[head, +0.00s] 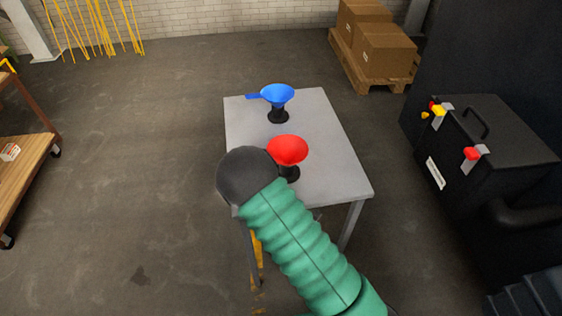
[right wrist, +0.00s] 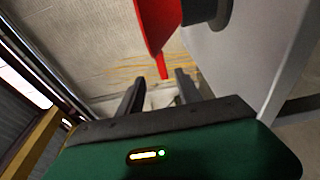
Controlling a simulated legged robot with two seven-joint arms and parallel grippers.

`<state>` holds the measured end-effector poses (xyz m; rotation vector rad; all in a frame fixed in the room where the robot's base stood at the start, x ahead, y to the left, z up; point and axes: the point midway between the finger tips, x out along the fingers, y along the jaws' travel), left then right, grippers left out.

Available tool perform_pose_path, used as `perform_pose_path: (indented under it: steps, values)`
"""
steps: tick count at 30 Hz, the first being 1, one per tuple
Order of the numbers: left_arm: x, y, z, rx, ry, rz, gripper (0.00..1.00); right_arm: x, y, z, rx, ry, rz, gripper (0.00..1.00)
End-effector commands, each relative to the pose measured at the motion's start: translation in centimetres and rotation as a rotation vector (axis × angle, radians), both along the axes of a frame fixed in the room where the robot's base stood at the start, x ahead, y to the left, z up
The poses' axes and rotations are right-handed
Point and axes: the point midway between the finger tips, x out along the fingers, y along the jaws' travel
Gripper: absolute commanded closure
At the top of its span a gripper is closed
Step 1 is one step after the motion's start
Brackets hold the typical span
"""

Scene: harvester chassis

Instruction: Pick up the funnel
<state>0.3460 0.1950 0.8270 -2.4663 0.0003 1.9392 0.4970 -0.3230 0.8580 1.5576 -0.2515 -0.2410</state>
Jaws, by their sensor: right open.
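A red funnel (head: 288,150) sits on a black stand (head: 289,172) near the front of a grey table (head: 330,165). A blue funnel (head: 277,96) with a handle pointing left sits on another black stand (head: 278,115) farther back. My right arm reaches up to the table's left front corner, its dark wrist beside the red funnel; the fingers are hidden there. In the right wrist view my right gripper (right wrist: 160,82) is open and empty. The red funnel (right wrist: 157,28) is just beyond its fingers, with its narrow handle (right wrist: 163,66) pointing toward the gap between them. My left gripper is out of view.
A black machine (head: 490,140) with red and yellow knobs stands at the right. Cardboard boxes (head: 384,48) sit on a pallet at the back. A wooden cart (head: 22,165) is at the left edge. The floor left of the table is clear.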

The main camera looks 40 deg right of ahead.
Motion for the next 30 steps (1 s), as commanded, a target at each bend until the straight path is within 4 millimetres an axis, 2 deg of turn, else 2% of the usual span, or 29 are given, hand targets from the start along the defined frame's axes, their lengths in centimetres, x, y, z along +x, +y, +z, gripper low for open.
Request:
perform_pose_path:
  steps: [1,3,6,10,12,17,24,30]
  values:
    - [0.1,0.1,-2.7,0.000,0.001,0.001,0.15,0.6,0.0,-1.2,0.000,-0.009,0.001,0.58]
    - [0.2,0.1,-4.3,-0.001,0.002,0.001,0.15,1.2,-0.1,-1.2,0.001,-0.008,0.002,0.58]
    - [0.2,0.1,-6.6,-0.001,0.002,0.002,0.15,1.7,-0.4,-1.2,0.002,-0.008,0.002,0.58]
    - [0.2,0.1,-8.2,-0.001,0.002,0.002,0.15,4.8,-1.5,-0.6,0.000,-0.006,0.002,0.58]
    - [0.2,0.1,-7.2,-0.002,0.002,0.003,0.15,6.0,-1.9,0.0,0.000,0.000,0.003,0.58]
    - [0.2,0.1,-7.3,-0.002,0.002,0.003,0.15,7.7,-2.5,-0.1,0.001,0.002,0.001,0.58]
    - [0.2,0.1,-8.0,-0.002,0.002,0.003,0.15,11.5,-4.0,0.0,0.001,0.001,0.002,0.58]
    - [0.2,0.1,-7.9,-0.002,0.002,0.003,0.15,12.1,-4.1,0.0,0.002,0.003,0.002,0.58]
